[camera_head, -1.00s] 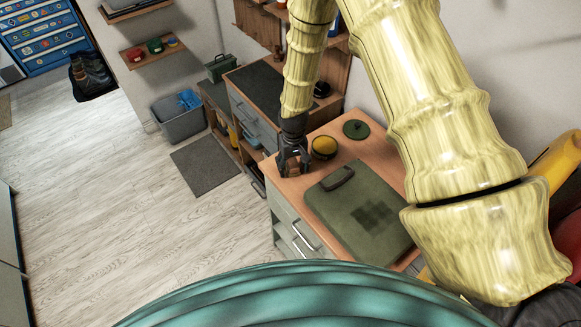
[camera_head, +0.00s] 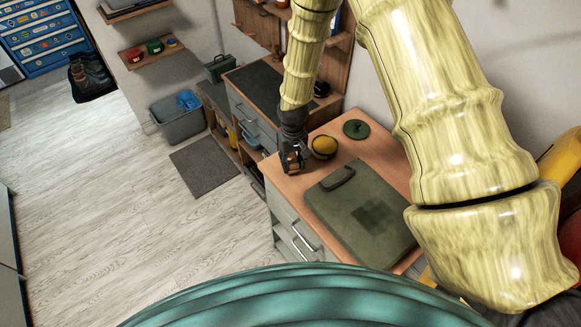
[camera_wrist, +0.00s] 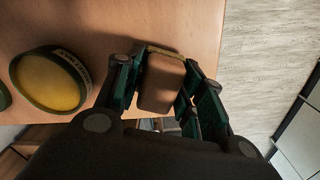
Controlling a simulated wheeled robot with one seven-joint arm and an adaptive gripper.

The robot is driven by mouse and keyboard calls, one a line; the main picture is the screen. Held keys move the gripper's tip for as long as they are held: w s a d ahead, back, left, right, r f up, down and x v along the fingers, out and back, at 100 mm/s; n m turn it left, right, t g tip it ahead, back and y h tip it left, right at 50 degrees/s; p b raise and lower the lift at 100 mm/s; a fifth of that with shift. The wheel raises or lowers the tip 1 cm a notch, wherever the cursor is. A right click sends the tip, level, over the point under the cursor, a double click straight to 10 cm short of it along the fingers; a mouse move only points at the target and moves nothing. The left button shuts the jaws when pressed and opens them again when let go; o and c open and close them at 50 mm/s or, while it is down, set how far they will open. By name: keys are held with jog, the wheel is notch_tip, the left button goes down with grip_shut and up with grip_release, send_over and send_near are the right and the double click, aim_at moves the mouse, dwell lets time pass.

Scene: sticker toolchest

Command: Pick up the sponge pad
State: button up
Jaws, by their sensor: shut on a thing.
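The sponge pad (camera_wrist: 160,82) is a small brown block with a thin yellowish edge. In the wrist view it sits between the two dark green fingers of my gripper (camera_wrist: 163,88), which is shut on it. In the head view my gripper (camera_head: 291,160) is at the left back part of the wooden worktop (camera_head: 287,187), and the pad is mostly hidden by the fingers. I cannot tell whether the pad touches the worktop.
A round yellow-topped, dark-rimmed container (camera_head: 324,147) stands just right of my gripper. A round green lid (camera_head: 356,129) lies behind it. A flat green case (camera_head: 360,210) with a handle covers the worktop's front. Open floor (camera_head: 130,220) lies left.

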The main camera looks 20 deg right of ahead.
jog(key=s+a+r+b, duration=0.3)
jog(key=s+a+b, duration=0.3)
jog(key=s, duration=0.7)
jog(key=shift+s+a, duration=0.35)
jog(key=shift+a, duration=0.85)
jog(key=shift+o, duration=1.2)
jog(key=shift+c, duration=0.7)
jog(key=shift+f, duration=0.1)
